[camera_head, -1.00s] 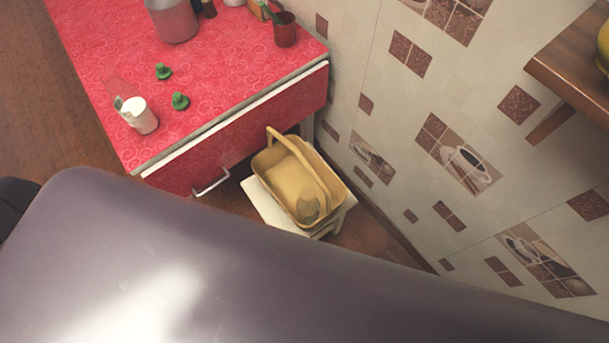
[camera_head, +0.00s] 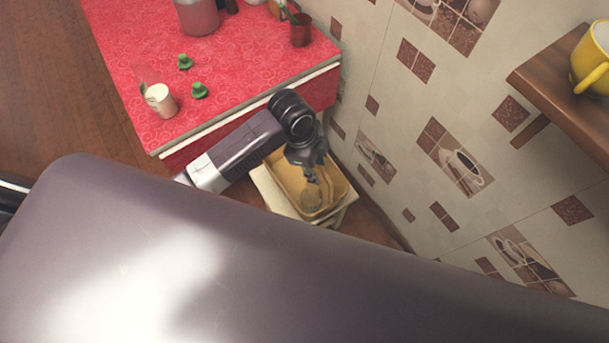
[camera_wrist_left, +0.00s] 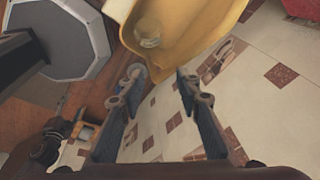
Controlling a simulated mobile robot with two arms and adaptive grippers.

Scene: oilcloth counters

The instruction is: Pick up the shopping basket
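The yellow shopping basket (camera_head: 288,183) stands on a low white stool (camera_head: 270,194) beside the red counter. In the head view my left gripper (camera_head: 312,174) is over the basket and hides its handle and part of its inside. In the left wrist view the basket (camera_wrist_left: 190,28) fills the top middle, beyond the fingertips. There my left gripper (camera_wrist_left: 160,78) has its two fingers apart with nothing between them. A dark jointed part at the lower left of that view appears to be my right gripper (camera_wrist_left: 68,122); it is too small to read.
The red counter (camera_head: 130,60) holds a white cup (camera_head: 160,100), green pieces (camera_head: 199,90), a grey pot (camera_head: 197,15) and a red cup (camera_head: 301,30). The tiled wall (camera_head: 400,130) is close on the right. A wooden shelf (camera_head: 560,85) with a yellow mug (camera_head: 591,60) juts out.

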